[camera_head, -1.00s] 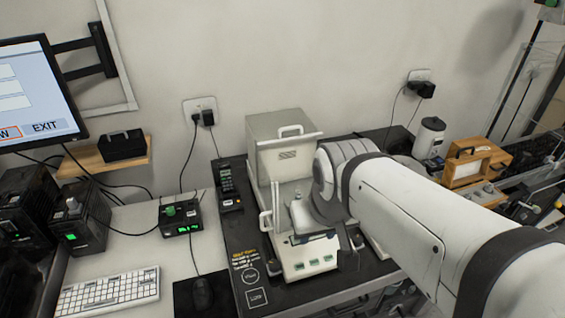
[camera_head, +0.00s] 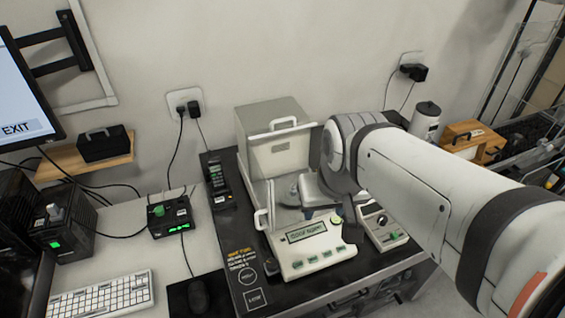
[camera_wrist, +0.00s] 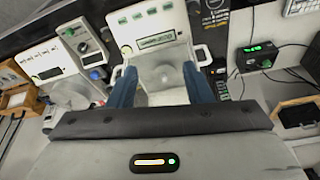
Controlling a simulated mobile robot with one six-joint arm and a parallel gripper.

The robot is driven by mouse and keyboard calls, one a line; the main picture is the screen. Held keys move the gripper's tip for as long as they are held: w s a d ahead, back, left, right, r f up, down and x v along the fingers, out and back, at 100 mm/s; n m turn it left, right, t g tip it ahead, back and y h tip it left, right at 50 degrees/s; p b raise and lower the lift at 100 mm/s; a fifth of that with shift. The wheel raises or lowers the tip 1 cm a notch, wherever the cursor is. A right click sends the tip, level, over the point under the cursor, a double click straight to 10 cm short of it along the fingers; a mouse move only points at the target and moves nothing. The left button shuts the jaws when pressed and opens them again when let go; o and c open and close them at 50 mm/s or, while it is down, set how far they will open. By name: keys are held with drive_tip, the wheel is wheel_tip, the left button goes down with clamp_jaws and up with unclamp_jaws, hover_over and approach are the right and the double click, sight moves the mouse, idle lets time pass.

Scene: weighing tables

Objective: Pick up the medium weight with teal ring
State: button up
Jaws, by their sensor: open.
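I cannot make out a weight with a teal ring in either view. My gripper (camera_wrist: 160,80) is open in the wrist view, its two blue fingers apart with nothing held between them. Between and beyond the fingers is the white balance (camera_wrist: 152,22), with its round pan (camera_wrist: 166,74) and lit display. In the head view the same balance (camera_head: 302,262) stands on the dark table (camera_head: 243,228), and my wrist hangs over its right side. My arm hides part of the balance chamber and the table behind it.
A control unit with a knob (camera_head: 384,234) stands right of the balance. A black handset (camera_head: 217,182) and a green-lit box (camera_head: 172,217) are to its left.

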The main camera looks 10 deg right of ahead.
drive_tip(key=w+a+f+m+g+b, duration=0.1)
drive_tip(key=w+f+m, duration=0.15)
drive_tip(key=w, duration=0.65)
drive_tip(key=w+a+f+m+g, duration=0.1)
drive_tip(key=w+a+m+g, duration=0.15)
drive_tip(key=w, duration=0.75)
drive_tip(key=w+d+f+m+b, duration=0.1)
drive_tip(key=w+f+m, duration=0.1)
drive_tip(key=f, duration=0.2)
drive_tip(key=w+d+f+m+b, duration=0.1)
drive_tip(key=w+f+m, duration=0.1)
drive_tip(key=w+f, duration=0.1)
drive_tip(key=w+d+f+m, duration=0.1)
drive_tip(key=w+f+m, duration=0.1)
drive_tip(key=f, duration=0.3)
drive_tip(key=shift+w+d+f+b, duration=0.15)
drive_tip(key=shift+w+b, duration=0.25)
drive_tip(key=shift+w, duration=0.35)
drive_tip(key=f, duration=0.2)
drive_tip(key=f+p, duration=0.1)
drive_tip(key=f, duration=0.2)
drive_tip(key=f+p, duration=0.1)
drive_tip(key=f, duration=0.1)
drive_tip(key=shift+d+f, duration=0.35)
drive_tip(key=shift+f, duration=0.05)
clamp_jaws()
